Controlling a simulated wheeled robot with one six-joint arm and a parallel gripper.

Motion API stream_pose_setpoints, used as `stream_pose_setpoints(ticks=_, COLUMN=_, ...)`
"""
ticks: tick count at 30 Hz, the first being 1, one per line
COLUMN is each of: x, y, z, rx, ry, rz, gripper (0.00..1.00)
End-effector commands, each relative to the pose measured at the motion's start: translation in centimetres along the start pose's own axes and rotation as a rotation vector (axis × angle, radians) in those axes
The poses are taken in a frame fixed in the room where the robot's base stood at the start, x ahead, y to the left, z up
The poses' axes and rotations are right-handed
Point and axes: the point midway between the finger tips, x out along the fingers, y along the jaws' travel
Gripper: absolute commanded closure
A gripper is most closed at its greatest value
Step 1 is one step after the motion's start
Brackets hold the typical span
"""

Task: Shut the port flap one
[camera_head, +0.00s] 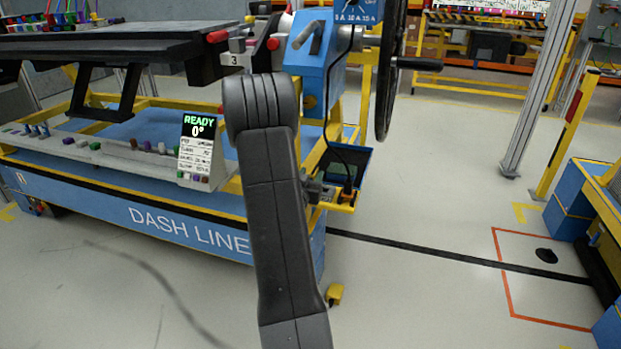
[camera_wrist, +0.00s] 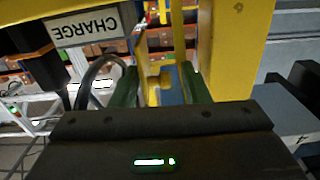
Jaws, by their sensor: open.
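My gripper shows in the wrist view (camera_wrist: 160,88) as two dark green fingers, open and apart. In the head view it is mostly hidden behind my own arm, near the right end of the blue dash line cart (camera_head: 190,225). A thin yellow upright piece with a small yellow knob (camera_wrist: 164,80) shows between and beyond the fingers; I cannot tell whether it is the port flap or whether the fingers touch it. A white CHARGE label (camera_wrist: 85,25) is upside down at the upper left. No flap is clearly identifiable in the head view.
A wide yellow post (camera_wrist: 232,50) stands close on the right in the wrist view. A black steering wheel (camera_head: 388,70) and a blue box (camera_head: 318,62) are above the cart's right end. A small dark tray (camera_head: 345,168) juts out there.

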Motion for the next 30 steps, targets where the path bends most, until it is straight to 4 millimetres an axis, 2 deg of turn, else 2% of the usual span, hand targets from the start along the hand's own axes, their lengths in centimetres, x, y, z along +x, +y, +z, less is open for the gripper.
stream_pose_setpoints(ticks=8, x=0.16, y=0.02, z=-0.02, rx=0.0, ry=0.0, rz=0.0, gripper=0.58)
stream_pose_setpoints(ticks=14, x=0.14, y=0.02, z=-0.01, rx=0.0, ry=0.0, rz=0.0, gripper=0.95)
stream_pose_setpoints(ticks=15, x=0.14, y=0.02, z=-0.01, rx=0.0, ry=0.0, rz=0.0, gripper=0.99)
stream_pose_setpoints(ticks=30, x=0.12, y=0.06, z=0.04, rx=0.01, ry=-0.001, rz=0.0, gripper=0.99)
